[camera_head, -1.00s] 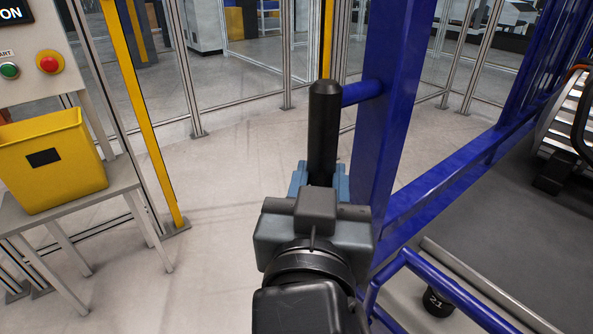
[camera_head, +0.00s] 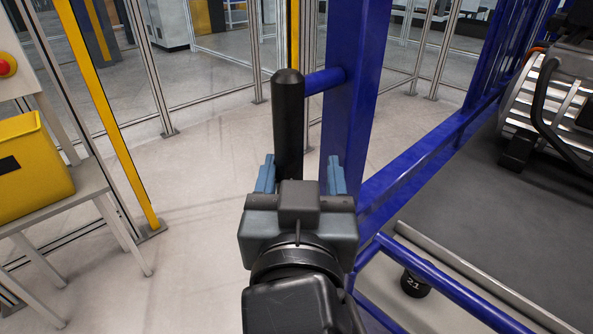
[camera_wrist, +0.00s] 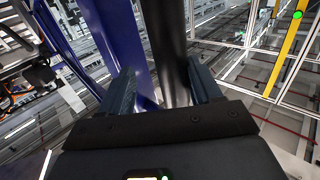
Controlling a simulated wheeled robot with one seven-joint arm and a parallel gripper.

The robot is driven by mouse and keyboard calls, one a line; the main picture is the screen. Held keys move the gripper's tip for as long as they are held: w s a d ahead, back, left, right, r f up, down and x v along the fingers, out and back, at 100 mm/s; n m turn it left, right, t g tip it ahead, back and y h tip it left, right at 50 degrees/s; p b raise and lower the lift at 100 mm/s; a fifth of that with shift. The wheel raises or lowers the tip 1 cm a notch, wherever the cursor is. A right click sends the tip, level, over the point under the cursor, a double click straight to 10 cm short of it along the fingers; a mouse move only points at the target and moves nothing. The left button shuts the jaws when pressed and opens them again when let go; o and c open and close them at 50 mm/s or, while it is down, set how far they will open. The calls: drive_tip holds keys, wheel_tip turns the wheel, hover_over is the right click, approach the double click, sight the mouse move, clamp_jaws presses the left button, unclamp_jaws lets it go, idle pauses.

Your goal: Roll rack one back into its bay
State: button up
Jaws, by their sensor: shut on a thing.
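Rack one appears to be the blue frame, with an upright post (camera_head: 352,100) in the head view. A black upright handle (camera_head: 289,120) joins the post by a short blue stub (camera_head: 324,80). My gripper (camera_head: 301,175) is at the handle's lower end, its blue-grey fingers spread wider than the handle. The handle stands between them, nearer the left finger, with a gap to the right one. The wrist view shows my gripper (camera_wrist: 162,88) with the handle (camera_wrist: 172,45) close to the right finger and a gap on the left. I cannot make out the bay.
A grey deck (camera_head: 485,210) with a metal motor-like unit (camera_head: 545,100) lies right of the post. A table with a yellow bin (camera_head: 35,165) stands left. Floor between is clear.

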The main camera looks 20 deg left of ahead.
drive_tip(key=shift+f, duration=0.1)
idle(0.3)
drive_tip(key=shift+s+d, duration=0.1)
drive_tip(key=shift+s, duration=0.3)
drive_tip(key=b+v, duration=0.1)
drive_tip(key=v, duration=0.6)
drive_tip(key=shift+s+a+f+p+x, duration=0.15)
drive_tip(key=shift+p+x, duration=0.45)
drive_tip(key=shift+x, duration=0.9)
drive_tip(key=shift+a+f+p+x, duration=0.1)
drive_tip(key=shift+a+p+x, duration=0.15)
drive_tip(key=shift+p+x, duration=0.85)
drive_tip(key=shift+s+a+f+p+x, duration=0.1)
drive_tip(key=shift+a+p+x, duration=0.1)
drive_tip(key=shift+x, duration=1.65)
drive_tip(key=shift+c, duration=0.4)
clamp_jaws()
